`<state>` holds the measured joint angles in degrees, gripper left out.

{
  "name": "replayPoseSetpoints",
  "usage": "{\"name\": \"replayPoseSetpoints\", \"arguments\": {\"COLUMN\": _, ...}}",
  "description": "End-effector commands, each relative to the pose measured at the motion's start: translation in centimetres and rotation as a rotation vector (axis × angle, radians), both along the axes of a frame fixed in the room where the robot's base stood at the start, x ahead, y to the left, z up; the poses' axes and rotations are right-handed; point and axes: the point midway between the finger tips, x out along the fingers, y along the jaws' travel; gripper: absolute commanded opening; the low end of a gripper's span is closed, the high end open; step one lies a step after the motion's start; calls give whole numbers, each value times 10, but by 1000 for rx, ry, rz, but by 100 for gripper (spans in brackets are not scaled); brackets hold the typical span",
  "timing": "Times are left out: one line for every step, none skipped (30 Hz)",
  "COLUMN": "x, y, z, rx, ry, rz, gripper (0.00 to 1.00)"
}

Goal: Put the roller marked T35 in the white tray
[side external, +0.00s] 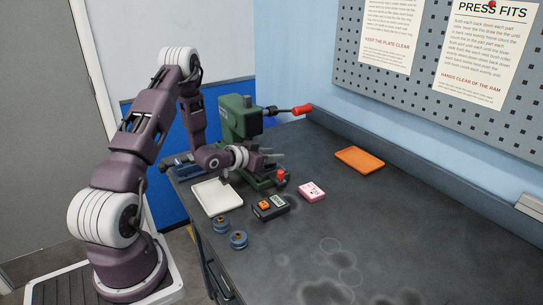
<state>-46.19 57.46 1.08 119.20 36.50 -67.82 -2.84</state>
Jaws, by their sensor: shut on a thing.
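The white tray (217,197) lies flat on the left part of the bench, and its visible floor looks empty. My gripper (271,157) is in front of the green press, above and to the right of the tray. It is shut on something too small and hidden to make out. Two blue rollers with brownish centres stand on the bench in front of the tray, one nearer the tray (221,224) and one nearer the camera (238,240). Their markings cannot be read, so I cannot tell which one is T35, or whether it is in my gripper.
The green press (238,118) stands behind my gripper, its red-tipped lever (302,109) reaching right. A dark meter (270,207) and a pink box (311,191) lie right of the tray. An orange tray (360,160) lies farther back. The front right bench is clear.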

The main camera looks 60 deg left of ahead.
Motion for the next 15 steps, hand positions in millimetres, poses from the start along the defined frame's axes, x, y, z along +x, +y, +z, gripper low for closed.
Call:
{"name": "replayPoseSetpoints", "arguments": {"x": 0, "y": 0, "z": 0, "rx": 0, "ry": 0, "rz": 0, "gripper": 0}}
{"name": "replayPoseSetpoints", "arguments": {"x": 0, "y": 0, "z": 0, "rx": 0, "ry": 0, "rz": 0, "gripper": 0}}
{"name": "replayPoseSetpoints", "arguments": {"x": 0, "y": 0, "z": -1, "rx": -1, "ry": 0, "rz": 0, "gripper": 0}}
{"name": "replayPoseSetpoints", "arguments": {"x": 0, "y": 0, "z": -2, "rx": -1, "ry": 0, "rz": 0, "gripper": 0}}
{"name": "replayPoseSetpoints", "arguments": {"x": 0, "y": 0, "z": -3, "rx": -1, "ry": 0, "rz": 0, "gripper": 0}}
{"name": "replayPoseSetpoints", "arguments": {"x": 0, "y": 0, "z": -4, "rx": -1, "ry": 0, "rz": 0, "gripper": 39}}
{"name": "replayPoseSetpoints", "arguments": {"x": 0, "y": 0, "z": -4, "rx": 0, "ry": -1, "rz": 0, "gripper": 45}}
{"name": "replayPoseSetpoints", "arguments": {"x": 0, "y": 0, "z": -4, "rx": 0, "ry": -1, "rz": 0, "gripper": 51}}
{"name": "replayPoseSetpoints", "arguments": {"x": 0, "y": 0, "z": -4, "rx": 0, "ry": 0, "rz": 0, "gripper": 59}}
{"name": "replayPoseSetpoints", "arguments": {"x": 0, "y": 0, "z": -4, "rx": 0, "ry": 0, "rz": 0, "gripper": 59}}
{"name": "replayPoseSetpoints", "arguments": {"x": 0, "y": 0, "z": -4, "rx": -1, "ry": 0, "rz": 0, "gripper": 59}}
{"name": "replayPoseSetpoints", "arguments": {"x": 0, "y": 0, "z": -4, "rx": -1, "ry": 0, "rz": 0, "gripper": 59}}
{"name": "replayPoseSetpoints", "arguments": {"x": 0, "y": 0, "z": -4, "rx": -1, "ry": 0, "rz": 0, "gripper": 59}}
{"name": "replayPoseSetpoints", "arguments": {"x": 0, "y": 0, "z": -4, "rx": -1, "ry": 0, "rz": 0, "gripper": 59}}
{"name": "replayPoseSetpoints", "arguments": {"x": 0, "y": 0, "z": -4, "rx": -1, "ry": 0, "rz": 0, "gripper": 59}}
